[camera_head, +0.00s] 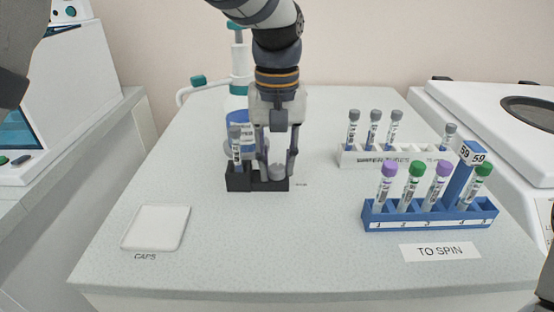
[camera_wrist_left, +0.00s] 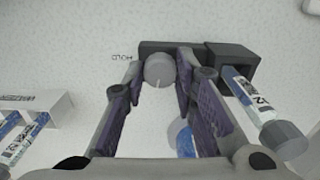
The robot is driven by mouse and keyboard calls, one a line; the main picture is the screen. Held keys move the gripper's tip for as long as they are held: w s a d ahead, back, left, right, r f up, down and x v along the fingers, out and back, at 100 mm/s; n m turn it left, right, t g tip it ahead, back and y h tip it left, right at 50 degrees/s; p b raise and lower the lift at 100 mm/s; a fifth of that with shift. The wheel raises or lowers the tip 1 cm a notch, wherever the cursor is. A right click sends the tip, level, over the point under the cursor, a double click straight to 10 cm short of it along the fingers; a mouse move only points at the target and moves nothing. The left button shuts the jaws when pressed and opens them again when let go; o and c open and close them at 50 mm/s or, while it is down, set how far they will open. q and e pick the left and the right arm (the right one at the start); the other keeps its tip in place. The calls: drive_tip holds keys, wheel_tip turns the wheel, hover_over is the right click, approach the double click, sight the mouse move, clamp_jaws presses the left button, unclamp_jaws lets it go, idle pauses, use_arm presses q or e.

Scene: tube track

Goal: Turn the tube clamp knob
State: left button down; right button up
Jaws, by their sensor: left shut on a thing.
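The tube clamp is a black block (camera_head: 238,182) on the table, also seen at the top of the left wrist view (camera_wrist_left: 228,58). A grey-capped tube (camera_head: 236,150) stands in its left part; it also shows in the left wrist view (camera_wrist_left: 256,102). The round grey knob (camera_head: 277,172) is at the clamp's right part, and its face with a pale line shows in the left wrist view (camera_wrist_left: 159,70). My left gripper (camera_head: 277,165) points down from above with its fingers on either side of the knob, shut on it.
A blue rack (camera_head: 430,220) with purple- and green-capped tubes stands at right, behind a TO SPIN label (camera_head: 440,251). A white rack (camera_head: 385,160) with grey-capped tubes is behind it. A white caps tray (camera_head: 155,228) lies front left. The front middle is clear.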

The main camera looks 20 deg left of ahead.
sight(276, 167)
use_arm(q)
drive_tip(key=shift+n, duration=1)
drive_tip(key=c, duration=1.3)
unclamp_jaws()
wheel_tip(276, 167, up, 12)
